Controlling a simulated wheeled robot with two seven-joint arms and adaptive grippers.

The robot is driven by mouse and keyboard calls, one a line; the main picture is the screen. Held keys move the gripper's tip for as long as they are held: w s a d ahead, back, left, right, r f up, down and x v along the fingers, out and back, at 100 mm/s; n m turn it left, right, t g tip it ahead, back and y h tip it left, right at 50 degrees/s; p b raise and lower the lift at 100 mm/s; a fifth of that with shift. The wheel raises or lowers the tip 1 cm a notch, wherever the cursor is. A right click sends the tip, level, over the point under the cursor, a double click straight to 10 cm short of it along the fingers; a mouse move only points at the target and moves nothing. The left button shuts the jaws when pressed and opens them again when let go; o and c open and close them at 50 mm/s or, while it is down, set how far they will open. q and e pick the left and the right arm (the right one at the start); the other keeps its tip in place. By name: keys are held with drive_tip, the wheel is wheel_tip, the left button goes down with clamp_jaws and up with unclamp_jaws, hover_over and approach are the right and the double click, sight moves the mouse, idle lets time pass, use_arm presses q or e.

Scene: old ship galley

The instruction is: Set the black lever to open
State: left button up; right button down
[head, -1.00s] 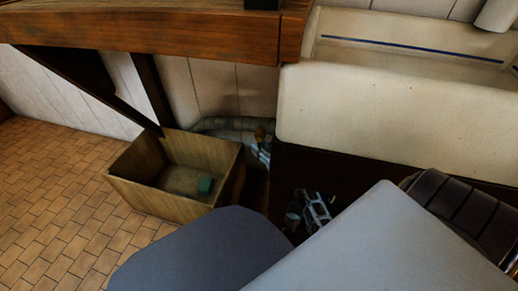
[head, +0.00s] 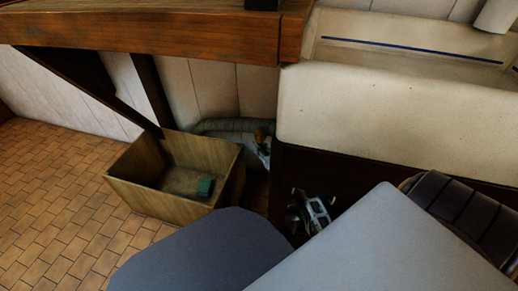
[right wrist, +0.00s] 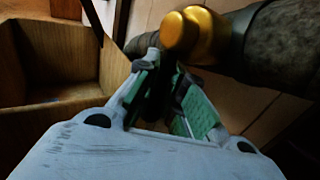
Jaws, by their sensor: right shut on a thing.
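A brass valve body (right wrist: 185,32) sits on a thick grey pipe (right wrist: 280,42) in the right wrist view. My left gripper is not in view.
An open wooden box (head: 145,195) with a small green block (head: 205,187) stands on the tiled floor left of the valve. A wooden counter edge (head: 150,25) and a cream sink (head: 395,120) overhang the area. The tiled floor at left is clear.

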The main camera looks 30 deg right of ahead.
drive_tip(key=shift+a+f+m+t, duration=0.25)
drive_tip(key=shift+f+m+t, duration=0.15)
drive_tip(key=shift+f+t, duration=0.1)
idle(0.5)
drive_tip(key=c, duration=1.5)
unclamp_jaws()
drive_tip(key=shift+w, duration=0.1)
drive_tip(key=shift+r, duration=0.15)
drive_tip(key=s, duration=0.7)
drive_tip(key=shift+s+d+f, duration=0.15)
drive_tip(key=shift+d+f, duration=0.2)
drive_tip(key=shift+d, duration=0.1)
drive_tip(key=shift+c, duration=0.5)
